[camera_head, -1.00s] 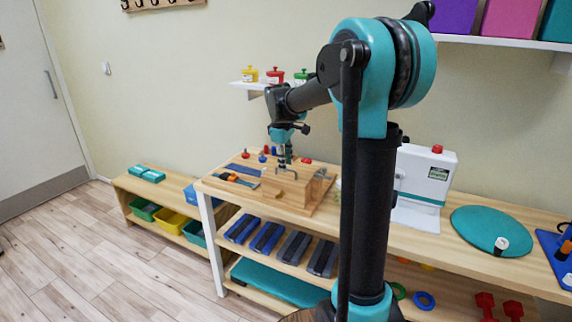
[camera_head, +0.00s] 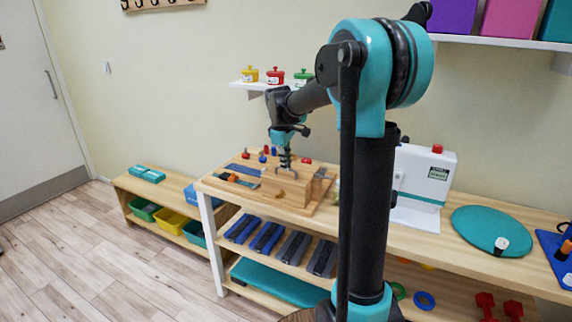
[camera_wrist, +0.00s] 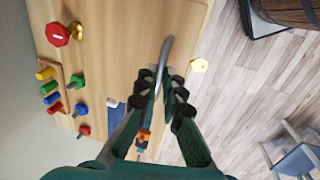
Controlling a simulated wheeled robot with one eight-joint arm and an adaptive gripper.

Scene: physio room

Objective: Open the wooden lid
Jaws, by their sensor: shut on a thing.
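A wooden activity board (camera_head: 262,193) lies on the bench, with a raised wooden box part at its right. In the head view my gripper (camera_head: 286,166) is low over this board, just left of the box part. In the wrist view my gripper (camera_wrist: 164,88) has its fingers close together around a curved grey metal piece (camera_wrist: 167,48), which looks like a handle. Pale wood (camera_wrist: 125,40) fills much of the wrist view behind the fingers. I cannot tell which part of it is the lid. The contact between fingers and metal is partly hidden.
Coloured pegs (camera_wrist: 78,80) stand on the board's left side in the wrist view. A white device (camera_head: 425,180) and a teal disc (camera_head: 491,231) are on the bench to the right. Yellow, red and green pots (camera_head: 275,76) stand on the wall shelf behind.

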